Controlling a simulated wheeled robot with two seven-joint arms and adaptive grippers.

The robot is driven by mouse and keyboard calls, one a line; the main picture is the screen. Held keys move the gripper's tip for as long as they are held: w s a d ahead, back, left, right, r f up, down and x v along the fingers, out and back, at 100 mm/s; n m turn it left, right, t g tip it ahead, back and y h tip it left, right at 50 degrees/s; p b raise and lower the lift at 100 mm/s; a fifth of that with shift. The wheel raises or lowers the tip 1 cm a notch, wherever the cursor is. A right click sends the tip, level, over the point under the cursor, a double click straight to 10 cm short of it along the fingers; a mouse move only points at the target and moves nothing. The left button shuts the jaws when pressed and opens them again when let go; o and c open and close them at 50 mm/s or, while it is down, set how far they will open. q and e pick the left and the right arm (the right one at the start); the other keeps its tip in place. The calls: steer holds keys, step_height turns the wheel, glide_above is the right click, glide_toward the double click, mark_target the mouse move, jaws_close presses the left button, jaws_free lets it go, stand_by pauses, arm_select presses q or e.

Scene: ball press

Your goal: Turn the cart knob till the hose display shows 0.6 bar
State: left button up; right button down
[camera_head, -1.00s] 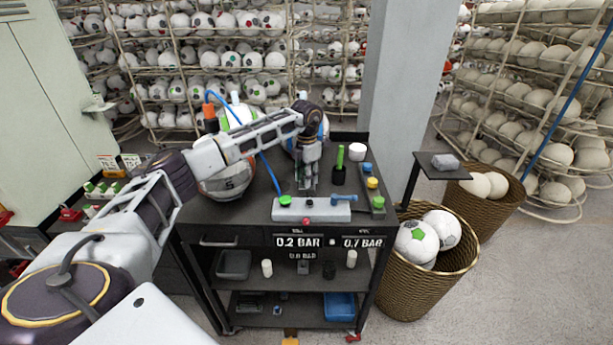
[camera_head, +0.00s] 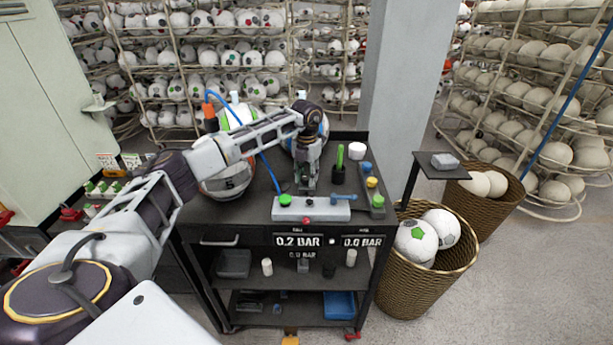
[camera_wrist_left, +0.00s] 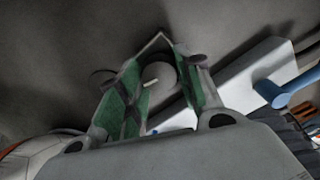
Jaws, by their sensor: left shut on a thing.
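The cart (camera_head: 190,225) has two lit readouts on its front edge. The right readout (camera_head: 362,242) shows 0.0 BAR; its small label is too blurred to read for sure. The left readout (camera_head: 298,241) shows 0.2 BAR, with a smaller dim line below it. My left gripper (camera_head: 306,186) points down at the cart top, behind the pale bar. In the left wrist view my left gripper (camera_wrist_left: 157,78) has its green-padded fingers on both sides of the round grey knob (camera_wrist_left: 160,74), shut on it. The knob has a pale pointer. My right gripper is out of view.
The pale bar (camera_head: 312,210) with a blue lever (camera_head: 341,197) and a green cap (camera_head: 285,200) lies close in front of the gripper. A ball (camera_head: 225,183) and a blue hose (camera_head: 270,172) are to its left. A dark cup (camera_head: 339,173) stands to its right.

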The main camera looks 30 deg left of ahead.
mark_target(306, 177)
arm_select(q)
steer(key=shift+w+r, duration=0.1)
steer(key=shift+r, duration=0.05)
steer(key=o, duration=1)
steer(key=shift+r, duration=5.9)
steer(key=shift+f, duration=0.1)
